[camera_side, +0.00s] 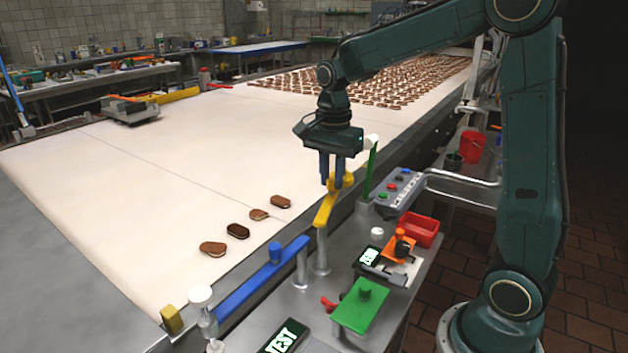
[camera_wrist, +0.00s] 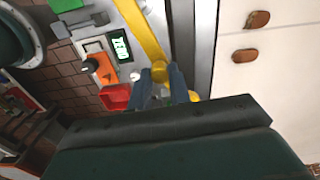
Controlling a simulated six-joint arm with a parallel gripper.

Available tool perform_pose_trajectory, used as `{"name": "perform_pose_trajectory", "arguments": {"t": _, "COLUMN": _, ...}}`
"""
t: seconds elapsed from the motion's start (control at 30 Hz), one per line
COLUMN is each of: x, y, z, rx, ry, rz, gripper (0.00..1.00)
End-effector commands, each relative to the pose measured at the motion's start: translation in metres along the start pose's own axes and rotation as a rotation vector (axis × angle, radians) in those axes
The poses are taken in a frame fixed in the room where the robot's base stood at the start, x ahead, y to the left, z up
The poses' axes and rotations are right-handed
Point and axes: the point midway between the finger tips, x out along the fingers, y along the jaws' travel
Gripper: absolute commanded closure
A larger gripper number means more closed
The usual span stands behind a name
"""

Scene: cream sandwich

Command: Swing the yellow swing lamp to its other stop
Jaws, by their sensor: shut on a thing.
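The yellow swing lamp (camera_side: 324,212) is a flat yellow arm on a grey post beside the conveyor. In the side view it points up and slightly right along the belt's near edge. My gripper (camera_side: 333,184) is above its far end, with its fingers pointing down and closed around its yellow knob. In the wrist view the yellow arm (camera_wrist: 146,33) runs from the top edge down to the knob (camera_wrist: 160,70), which sits between the fingers of my gripper (camera_wrist: 160,82). My fingers partly hide the knob and lamp end. Neither stop can be made out clearly.
A blue arm with a knob (camera_side: 262,280) stands nearer the camera. A green plate (camera_side: 363,309), an orange part (camera_side: 398,248), a red bin (camera_side: 420,229) and a button box (camera_side: 400,190) crowd the bench. A thin green upright (camera_side: 371,170) stands close right of my gripper. Several cookies (camera_side: 212,248) lie on the belt.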

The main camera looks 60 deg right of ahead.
Motion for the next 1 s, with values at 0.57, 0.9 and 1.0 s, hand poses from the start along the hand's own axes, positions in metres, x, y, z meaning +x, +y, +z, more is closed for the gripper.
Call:
{"name": "perform_pose_trajectory", "arguments": {"t": 0.57, "x": -0.002, "y": 0.024, "z": -0.003, "rx": 0.322, "ry": 0.001, "rz": -0.004, "gripper": 1.0}}
{"name": "perform_pose_trajectory", "arguments": {"t": 0.9, "x": -0.002, "y": 0.025, "z": -0.003, "rx": 0.338, "ry": 0.001, "rz": -0.003, "gripper": 1.0}}
{"name": "perform_pose_trajectory", "arguments": {"t": 1.0, "x": -0.002, "y": 0.025, "z": -0.003, "rx": 0.338, "ry": 0.001, "rz": -0.002, "gripper": 1.0}}
